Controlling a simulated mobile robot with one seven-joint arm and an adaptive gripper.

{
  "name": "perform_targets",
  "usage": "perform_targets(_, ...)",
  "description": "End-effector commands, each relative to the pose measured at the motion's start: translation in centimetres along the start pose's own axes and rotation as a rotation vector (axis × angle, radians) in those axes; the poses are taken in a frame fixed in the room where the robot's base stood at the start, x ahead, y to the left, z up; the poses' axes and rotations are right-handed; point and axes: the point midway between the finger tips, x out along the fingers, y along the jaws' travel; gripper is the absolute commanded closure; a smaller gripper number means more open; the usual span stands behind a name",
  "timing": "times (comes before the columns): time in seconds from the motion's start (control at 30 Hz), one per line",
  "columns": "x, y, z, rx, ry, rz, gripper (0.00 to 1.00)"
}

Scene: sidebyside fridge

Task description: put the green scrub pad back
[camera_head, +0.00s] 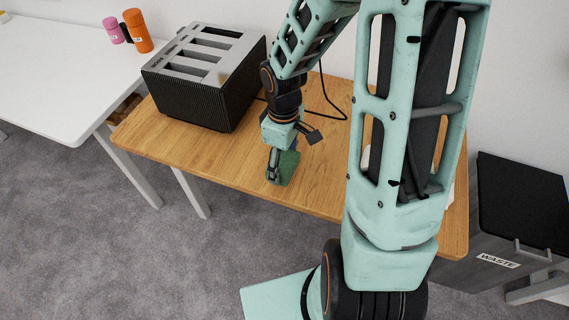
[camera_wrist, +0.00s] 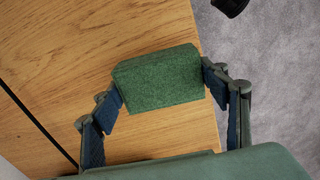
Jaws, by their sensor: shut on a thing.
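The green scrub pad (camera_wrist: 160,80) is between the two fingers of my gripper (camera_wrist: 165,88), which is shut on it. In the head view the pad (camera_head: 288,166) shows beside my gripper (camera_head: 283,170), low over the front part of the wooden table (camera_head: 210,155). I cannot tell whether the pad touches the table top. In the wrist view the table's wood grain lies behind the pad, and the pad's right end is near the table edge.
A black and grey slotted holder (camera_head: 205,80) stands on the table left of my gripper. A white table (camera_head: 65,75) with an orange bottle (camera_head: 137,32) and a pink one (camera_head: 113,30) is at the left. A waste bin (camera_head: 495,260) stands at the right. Grey carpet lies in front.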

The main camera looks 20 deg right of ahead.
Motion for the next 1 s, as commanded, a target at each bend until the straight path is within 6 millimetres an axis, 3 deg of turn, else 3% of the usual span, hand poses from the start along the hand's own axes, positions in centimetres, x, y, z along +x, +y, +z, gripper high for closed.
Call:
perform_targets(0.13,1.6,1.1,0.2,0.002,-0.003,-0.003,0.51)
perform_targets(0.23,3.2,0.8,0.1,-0.002,-0.003,-0.004,0.51)
perform_targets(0.7,4.2,1.0,0.1,0.0,-0.001,0.0,0.51)
perform_targets(0.73,4.2,1.0,0.1,0.0,-0.001,0.0,0.31)
perform_targets(0.9,4.0,1.0,0.1,0.0,0.0,0.0,0.14)
perform_targets(1.0,4.0,1.0,0.1,0.0,-0.001,0.0,0.14)
